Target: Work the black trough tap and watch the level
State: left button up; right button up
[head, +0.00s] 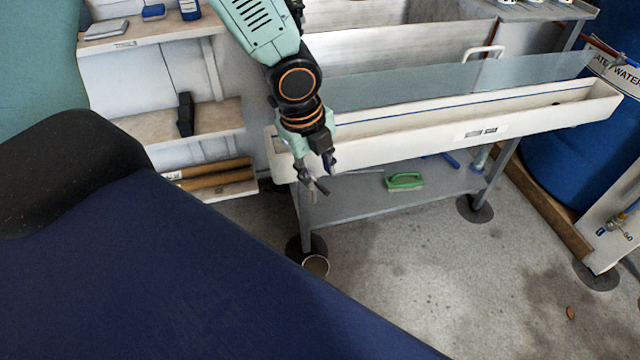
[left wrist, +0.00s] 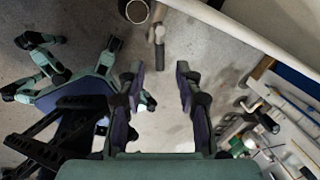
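The long white trough (head: 420,150) runs across the head view, with a clear panel (head: 440,85) above it. My left gripper (head: 318,185) hangs by the trough's left end, fingers pointing down. In the left wrist view the gripper (left wrist: 158,90) is open, with a gap between its fingers and only floor showing there. A small grey pipe-like fitting (left wrist: 159,38) shows just beyond the fingertips, apart from them; I cannot tell whether it is the black tap. The tap is not clearly visible in the head view. The water level cannot be made out. My right gripper is not in view.
A green-handled brush (head: 405,181) lies on the grey shelf under the trough. A small round cup (head: 316,266) stands on the floor by the left leg. A blue barrel (head: 570,160) stands at right, shelves (head: 205,128) at left.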

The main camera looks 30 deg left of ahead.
aim_at(321, 186)
pick_arm(q)
jog(key=shift+w+d+f+b, duration=0.1)
jog(key=shift+w+f+b, duration=0.2)
jog(key=shift+f, duration=0.55)
jog(key=shift+w+f+b, duration=0.1)
jog(key=shift+f+b, duration=0.25)
jog(key=shift+f, duration=0.5)
jog(key=shift+s, duration=0.1)
jog(key=shift+c, duration=0.5)
grip_shut()
